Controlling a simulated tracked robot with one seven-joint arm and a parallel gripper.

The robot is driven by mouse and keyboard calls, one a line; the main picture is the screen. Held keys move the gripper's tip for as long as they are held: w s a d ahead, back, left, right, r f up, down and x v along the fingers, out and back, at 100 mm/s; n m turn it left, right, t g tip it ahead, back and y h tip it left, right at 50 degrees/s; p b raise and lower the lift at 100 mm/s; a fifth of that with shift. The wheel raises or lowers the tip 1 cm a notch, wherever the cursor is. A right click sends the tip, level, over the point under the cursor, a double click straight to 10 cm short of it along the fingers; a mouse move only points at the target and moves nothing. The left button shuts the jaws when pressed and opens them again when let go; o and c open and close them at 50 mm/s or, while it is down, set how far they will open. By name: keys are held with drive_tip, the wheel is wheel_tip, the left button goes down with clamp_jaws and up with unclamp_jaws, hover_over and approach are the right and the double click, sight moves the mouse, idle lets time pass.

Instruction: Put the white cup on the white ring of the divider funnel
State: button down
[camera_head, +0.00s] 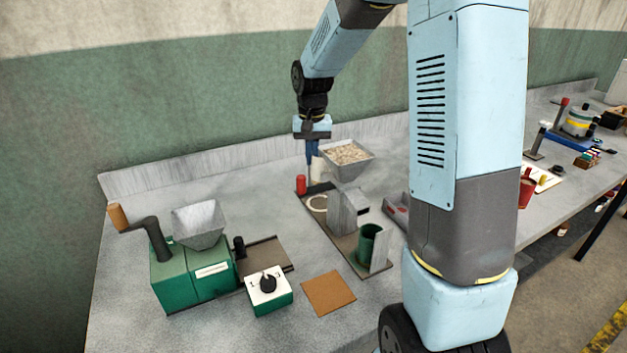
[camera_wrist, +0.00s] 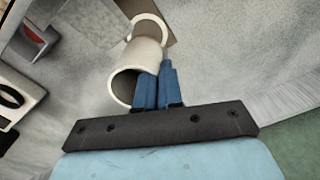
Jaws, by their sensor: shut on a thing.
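The white cup (camera_head: 318,169) is held by its wall in my gripper (camera_head: 312,160), above the bench behind the divider funnel. In the wrist view the cup (camera_wrist: 138,70) shows its open mouth, with the blue fingers of my gripper (camera_wrist: 157,72) shut at its rim.
A grey hopper of grain (camera_head: 347,155) is right of my gripper. A green cup (camera_head: 370,243) stands on the plate's front end. A green mill (camera_head: 190,270), dial box (camera_head: 268,288) and brown mat (camera_head: 328,293) are in front.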

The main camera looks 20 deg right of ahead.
sight(312, 176)
wheel_tip(312, 176, down, 8)
drive_tip(key=shift+r, duration=0.15)
idle(0.4)
drive_tip(key=c, duration=1.3)
unclamp_jaws()
wheel_tip(312, 176, up, 12)
drive_tip(key=shift+r, duration=0.1)
